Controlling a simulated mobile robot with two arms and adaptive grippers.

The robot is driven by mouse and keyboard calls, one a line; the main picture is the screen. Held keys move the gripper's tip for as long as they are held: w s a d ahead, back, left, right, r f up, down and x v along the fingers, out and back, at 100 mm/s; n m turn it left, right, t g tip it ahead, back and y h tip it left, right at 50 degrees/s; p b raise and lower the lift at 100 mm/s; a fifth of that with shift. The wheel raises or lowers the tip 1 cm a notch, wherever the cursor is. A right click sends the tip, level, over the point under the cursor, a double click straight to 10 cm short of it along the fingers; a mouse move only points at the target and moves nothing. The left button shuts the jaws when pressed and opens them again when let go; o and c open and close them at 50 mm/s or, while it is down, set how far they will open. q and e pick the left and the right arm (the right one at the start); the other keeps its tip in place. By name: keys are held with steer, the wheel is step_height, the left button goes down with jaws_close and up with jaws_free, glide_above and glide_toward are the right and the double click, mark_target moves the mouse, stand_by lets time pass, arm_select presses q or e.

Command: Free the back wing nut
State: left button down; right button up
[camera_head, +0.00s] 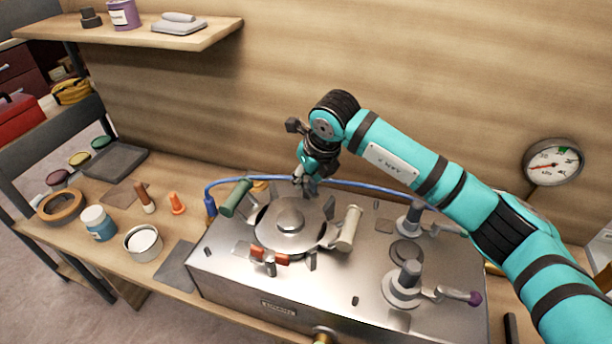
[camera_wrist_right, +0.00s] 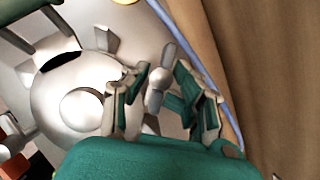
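The steel box (camera_head: 250,285) carries a round lid (camera_head: 270,232) with a raised centre knob, also in the right wrist view (camera_wrist_right: 45,105). My right gripper (camera_head: 304,178) points down at the lid's back edge. In the right wrist view, its fingers (camera_wrist_right: 163,72) stand apart on either side of a silver wing nut (camera_wrist_right: 157,97), the back one; contact is not clear. In the head view the gripper mostly hides this nut. A red-winged nut (camera_head: 269,258) sits at the lid's front edge. My left gripper is out of view.
A green handle (camera_head: 235,198) and a cream handle (camera_head: 349,228) flank the lid. A blue hose (camera_head: 375,187) runs close behind it. Two grey valve posts (camera_head: 404,284) (camera_head: 415,217) stand to the right. Jars and small items occupy the left bench (camera_head: 200,235).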

steer(key=o, duration=0.3)
steer(key=shift+r, duration=0.1)
steer(key=shift+o, duration=0.2)
steer(key=v, duration=1.2)
